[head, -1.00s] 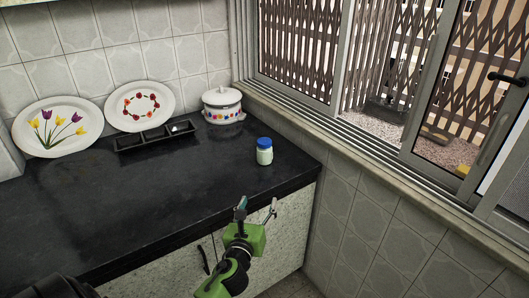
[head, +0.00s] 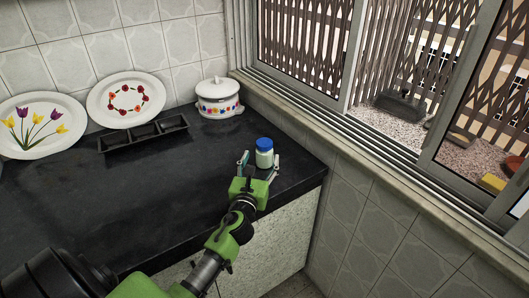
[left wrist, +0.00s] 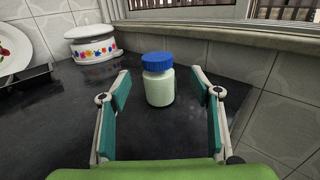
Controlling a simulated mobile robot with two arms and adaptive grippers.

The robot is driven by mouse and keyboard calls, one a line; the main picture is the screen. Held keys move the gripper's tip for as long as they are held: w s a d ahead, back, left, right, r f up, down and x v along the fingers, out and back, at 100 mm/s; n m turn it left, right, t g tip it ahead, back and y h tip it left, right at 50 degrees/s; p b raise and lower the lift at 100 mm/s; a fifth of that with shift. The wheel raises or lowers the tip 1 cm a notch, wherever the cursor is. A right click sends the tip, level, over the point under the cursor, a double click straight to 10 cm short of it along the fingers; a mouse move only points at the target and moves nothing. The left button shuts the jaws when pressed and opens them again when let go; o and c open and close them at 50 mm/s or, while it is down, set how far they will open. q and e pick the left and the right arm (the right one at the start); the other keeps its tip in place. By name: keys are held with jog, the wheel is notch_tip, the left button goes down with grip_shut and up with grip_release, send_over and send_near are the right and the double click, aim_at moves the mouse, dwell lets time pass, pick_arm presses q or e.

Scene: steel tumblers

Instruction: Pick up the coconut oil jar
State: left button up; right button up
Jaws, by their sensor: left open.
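The coconut oil jar (head: 264,158) has a blue lid and a pale whitish body. It stands upright on the dark counter near its right end. My left gripper (head: 258,163) is open, with its fingers reaching toward the jar from the front. In the left wrist view the jar (left wrist: 158,84) stands centred ahead between the two spread fingertips (left wrist: 167,82), apart from both. My right gripper is not in view.
A white lidded pot (head: 218,99) with a coloured band stands behind the jar. A black divided tray (head: 145,138) and two decorated plates (head: 126,117) are along the tiled wall. The counter (head: 110,200) is clear at left. A window ledge (head: 330,128) runs at right.

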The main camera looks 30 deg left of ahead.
aim_at(263, 149)
pick_arm(q)
jog(key=x, duration=0.3)
jog(key=shift+f, duration=0.2)
jog(key=shift+w+a+r, duration=0.15)
jog(key=shift+w+a, duration=0.25)
jog(key=shift+w, duration=0.2)
jog(key=x, duration=0.4)
jog(key=shift+w, duration=0.1)
jog(key=c, duration=1.6)
jog(key=shift+o, duration=0.2)
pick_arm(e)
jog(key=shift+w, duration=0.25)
